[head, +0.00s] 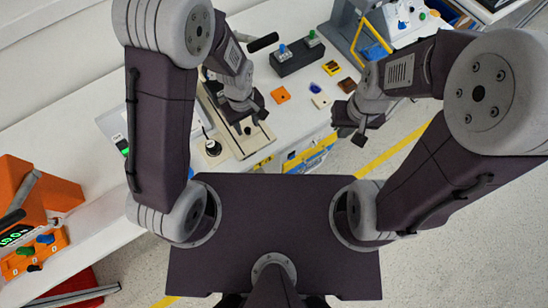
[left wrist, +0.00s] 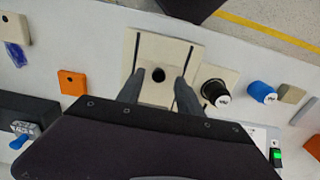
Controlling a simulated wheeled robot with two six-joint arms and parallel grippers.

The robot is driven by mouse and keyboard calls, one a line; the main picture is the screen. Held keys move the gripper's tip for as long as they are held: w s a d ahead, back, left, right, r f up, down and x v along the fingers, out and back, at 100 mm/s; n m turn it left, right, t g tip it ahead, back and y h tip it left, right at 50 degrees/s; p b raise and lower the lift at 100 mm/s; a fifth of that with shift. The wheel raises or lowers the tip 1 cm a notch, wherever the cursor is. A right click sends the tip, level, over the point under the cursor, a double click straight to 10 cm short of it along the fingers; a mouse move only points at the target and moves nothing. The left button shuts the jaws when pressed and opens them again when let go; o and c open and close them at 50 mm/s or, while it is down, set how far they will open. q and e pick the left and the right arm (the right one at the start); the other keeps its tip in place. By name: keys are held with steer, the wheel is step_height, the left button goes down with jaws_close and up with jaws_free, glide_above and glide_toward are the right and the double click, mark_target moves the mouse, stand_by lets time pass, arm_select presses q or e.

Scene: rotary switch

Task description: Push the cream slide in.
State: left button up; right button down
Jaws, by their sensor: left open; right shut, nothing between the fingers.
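A cream unit (left wrist: 158,52) with two dark parallel slots and a round dark hole lies below my left gripper in the left wrist view. It also shows in the head view (head: 254,138), partly hidden by my left gripper (head: 245,120). I cannot tell how far its slide stands out. In the left wrist view the fingers of my left gripper (left wrist: 160,80) are apart, one on each side of the hole, with nothing seen between them. I cannot tell whether they touch the unit. My right gripper (head: 352,132) is shut and empty, beyond the table's front edge.
A black knob (left wrist: 217,92) on a cream base stands beside the unit, then a blue knob (left wrist: 262,92). An orange block (head: 281,95) and a dark switch box (head: 297,57) lie on the white table. An orange machine (head: 40,190) is at far left.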

arm_select(q)
steer(key=s+d+b, duration=0.1)
steer(key=s+d, duration=0.7)
steer(key=s, duration=0.5)
steer(key=shift+d+b, duration=0.35)
steer(key=shift+d, duration=0.05)
arm_select(e)
step_height(320, 180, down, 2)
steer(key=shift+f, duration=0.1)
arm_select(q)
steer(key=shift+w, duration=0.1)
